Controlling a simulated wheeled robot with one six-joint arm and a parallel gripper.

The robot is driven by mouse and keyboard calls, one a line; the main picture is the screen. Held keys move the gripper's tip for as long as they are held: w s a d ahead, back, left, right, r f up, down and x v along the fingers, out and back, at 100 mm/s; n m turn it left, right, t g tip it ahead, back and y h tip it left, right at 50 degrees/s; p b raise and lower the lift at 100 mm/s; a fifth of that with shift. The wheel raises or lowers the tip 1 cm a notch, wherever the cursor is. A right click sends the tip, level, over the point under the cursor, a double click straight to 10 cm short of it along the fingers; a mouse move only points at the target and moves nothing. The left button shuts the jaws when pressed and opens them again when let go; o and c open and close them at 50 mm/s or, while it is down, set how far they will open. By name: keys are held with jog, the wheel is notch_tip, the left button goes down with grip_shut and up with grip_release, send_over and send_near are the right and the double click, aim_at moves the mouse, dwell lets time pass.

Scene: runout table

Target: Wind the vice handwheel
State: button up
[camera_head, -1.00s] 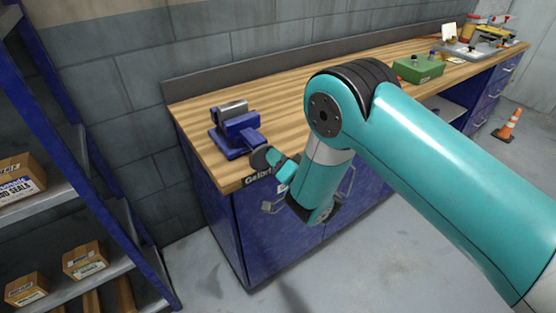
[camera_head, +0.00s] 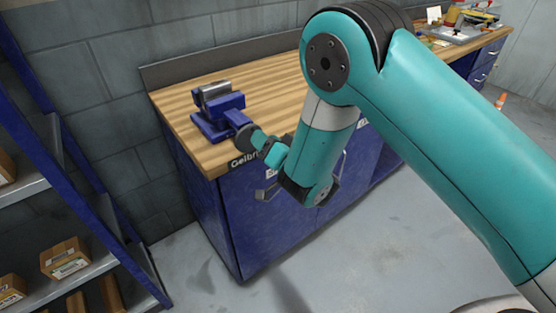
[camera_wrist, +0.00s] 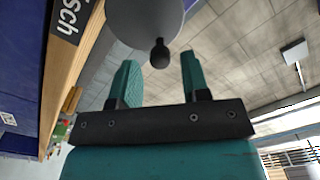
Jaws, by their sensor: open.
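The blue vice (camera_head: 218,108) with grey jaws stands on the near left corner of the bench. Its handwheel (camera_head: 244,138) shows as a dark disc at the front edge, partly hidden by my gripper. In the wrist view the handwheel (camera_wrist: 146,14) is a grey disc at the top, with a black knob (camera_wrist: 160,55) pointing down. My gripper (camera_wrist: 159,66) is open, its teal fingers to either side of the knob in the picture, with gaps on both sides. I cannot tell how deep the knob sits between them. My gripper also shows beside the wheel in the head view (camera_head: 268,147).
The wooden bench top (camera_head: 178,100) has blue cabinets (camera_head: 225,225) with handles below. A blue shelf rack with boxes (camera_head: 65,258) stands at the left. Other gear (camera_head: 455,28) lies at the bench's far end. The floor in front is clear.

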jog(key=b+v, duration=0.5)
jog(key=b, duration=0.2)
jog(key=shift+s+d, duration=0.15)
jog(key=d+r+m+g+h+p, duration=0.2)
jog(key=d+r+g+h, duration=0.15)
jog(key=d+h, duration=0.3)
jog(key=s+d+r+n+g, duration=0.1)
jog(key=s+r+n+g, duration=0.2)
jog(key=s, duration=0.5)
jog(key=s+d+r+n+g+p, duration=0.1)
jog(key=s+d+r+n+g, duration=0.1)
jog(key=s, duration=0.7)
jog(key=s+d+r+n+g, duration=0.1)
jog(key=s+r+n+g, duration=0.3)
jog(key=s, duration=0.5)
jog(key=shift+s+d+n+g+y, duration=0.3)
jog(key=shift+n+g, duration=0.3)
jog(key=shift+g, duration=0.65)
